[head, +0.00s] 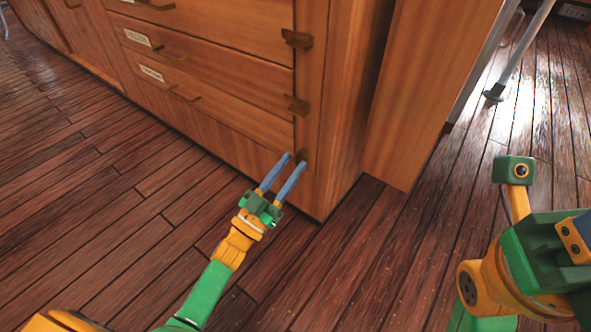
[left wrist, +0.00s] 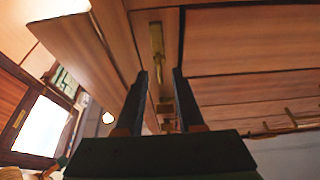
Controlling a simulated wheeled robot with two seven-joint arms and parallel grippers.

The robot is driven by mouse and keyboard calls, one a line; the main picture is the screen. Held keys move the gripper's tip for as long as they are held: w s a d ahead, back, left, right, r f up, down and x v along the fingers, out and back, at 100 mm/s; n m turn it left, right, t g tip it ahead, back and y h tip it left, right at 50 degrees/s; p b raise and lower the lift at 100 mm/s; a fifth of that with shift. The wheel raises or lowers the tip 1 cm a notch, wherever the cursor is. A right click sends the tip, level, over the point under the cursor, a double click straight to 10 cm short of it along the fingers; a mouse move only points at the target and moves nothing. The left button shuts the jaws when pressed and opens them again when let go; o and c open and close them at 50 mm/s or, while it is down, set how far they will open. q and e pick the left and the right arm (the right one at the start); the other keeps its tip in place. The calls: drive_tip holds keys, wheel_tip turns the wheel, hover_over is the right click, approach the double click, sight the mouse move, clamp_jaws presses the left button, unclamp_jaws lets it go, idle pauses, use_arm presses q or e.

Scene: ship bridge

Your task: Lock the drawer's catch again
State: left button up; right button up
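The wooden drawer cabinet (head: 240,66) fills the upper left of the head view, and its drawers look closed. Brass catches sit along its right edge: an upper one (head: 297,39), a middle one (head: 297,104) and a low one (head: 301,155), partly hidden behind my fingers. My left gripper (head: 296,159) is open at the low catch, its two blue fingers apart with nothing seen between them. In the left wrist view a long brass catch (left wrist: 157,48) lies just beyond the open fingertips (left wrist: 160,72). Contact cannot be told. My right gripper (head: 560,245) is at the right edge, its fingers not clearly shown.
Brass handles (head: 183,94) and white labels (head: 152,73) are on the drawer fronts. A wooden side panel (head: 425,85) stands right of the cabinet. A metal leg (head: 520,55) is at the upper right. The plank floor (head: 110,190) in front is clear.

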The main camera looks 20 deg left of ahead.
use_arm(q)
drive_tip(key=shift+x, duration=0.85)
clamp_jaws()
